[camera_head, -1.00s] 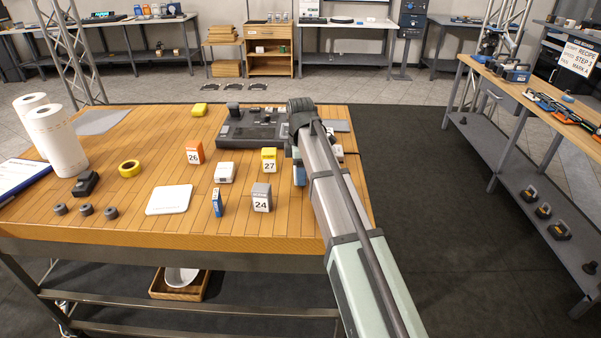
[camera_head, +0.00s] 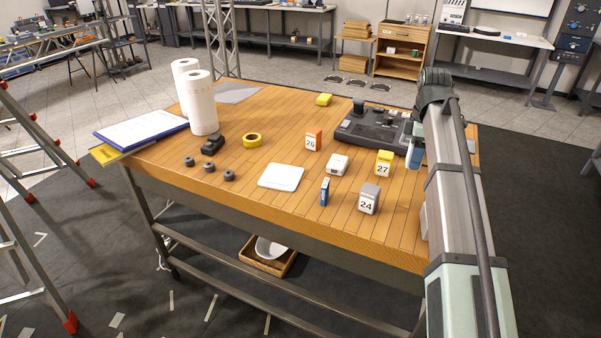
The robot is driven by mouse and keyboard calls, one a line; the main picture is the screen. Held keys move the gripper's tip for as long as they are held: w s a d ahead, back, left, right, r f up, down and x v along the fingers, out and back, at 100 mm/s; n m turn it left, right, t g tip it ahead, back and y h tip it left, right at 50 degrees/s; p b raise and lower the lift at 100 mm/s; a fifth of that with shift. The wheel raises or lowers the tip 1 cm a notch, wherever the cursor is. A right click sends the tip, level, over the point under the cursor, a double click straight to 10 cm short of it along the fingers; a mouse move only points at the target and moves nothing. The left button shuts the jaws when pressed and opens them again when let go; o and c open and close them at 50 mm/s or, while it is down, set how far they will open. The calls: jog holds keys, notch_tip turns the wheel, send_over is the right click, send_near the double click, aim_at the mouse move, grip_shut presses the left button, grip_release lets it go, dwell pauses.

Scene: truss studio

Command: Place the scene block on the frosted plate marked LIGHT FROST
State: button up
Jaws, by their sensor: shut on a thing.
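My arm reaches in from the lower right. The end of my gripper (camera_head: 417,150) shows only as a bluish part at the arm's left side, over the right of the table. Its jaws, and what they are shut on, are hidden behind the arm. No plate reading LIGHT FROST is legible. A pale square plate (camera_head: 281,176) lies flat on the table with nothing on it; I cannot tell if it is frosted. Numbered blocks stand on the table: orange 26 (camera_head: 313,140), yellow 27 (camera_head: 384,163) and grey 24 (camera_head: 368,199). I cannot tell which is the scene block.
A dark console (camera_head: 374,131) sits at the back right. A small blue box (camera_head: 325,191) and a white device (camera_head: 338,165) stand near the blocks. Paper rolls (camera_head: 202,105), yellow tape (camera_head: 252,140) and a clipboard (camera_head: 140,130) are at left.

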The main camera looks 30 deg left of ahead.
jog(key=s+a+n, duration=0.2)
jog(key=s+a, duration=0.2)
jog(key=a, duration=0.6)
jog(key=s+a+n, duration=0.1)
jog(key=s+a, duration=0.2)
jog(key=a, duration=0.8)
jog(key=s+a+n, duration=0.2)
jog(key=s+a, duration=0.2)
jog(key=a, duration=0.6)
jog(key=m, duration=0.7)
send_over(282, 176)
jog(key=shift+f, duration=4.5)
jog(key=shift+f, duration=0.1)
jog(key=o, duration=1.1)
notch_tip(282, 176, up, 12)
